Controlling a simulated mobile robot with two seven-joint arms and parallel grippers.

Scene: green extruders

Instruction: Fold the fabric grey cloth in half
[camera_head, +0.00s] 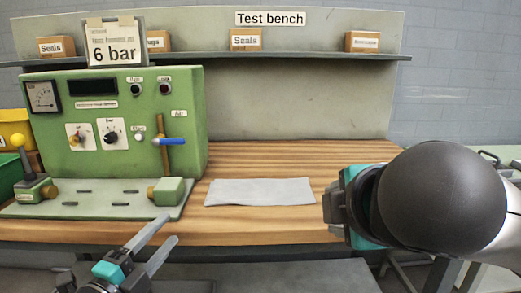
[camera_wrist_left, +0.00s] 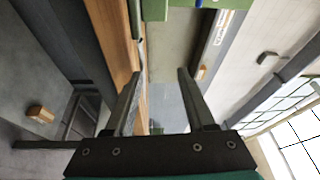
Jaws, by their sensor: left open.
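The grey cloth (camera_head: 260,192) lies flat on the wooden bench top, right of the green test unit, in the head view. It is a wide, low shape with slightly uneven edges. My left gripper (camera_head: 170,229) is open and empty, in front of the bench's front edge and lower left of the cloth, apart from it. Its two spread fingers also show in the left wrist view (camera_wrist_left: 158,80), with nothing between them. My right arm's dark, teal-banded end (camera_head: 348,207) is just right of the cloth; its fingers cannot be made out.
The green test unit (camera_head: 110,120), with a blue-handled valve (camera_head: 170,141), stands left of the cloth. Its base plate (camera_head: 95,210) carries small green fixtures. A shelf (camera_head: 300,56) with labelled boxes runs behind. The wood (camera_head: 270,155) behind the cloth is clear.

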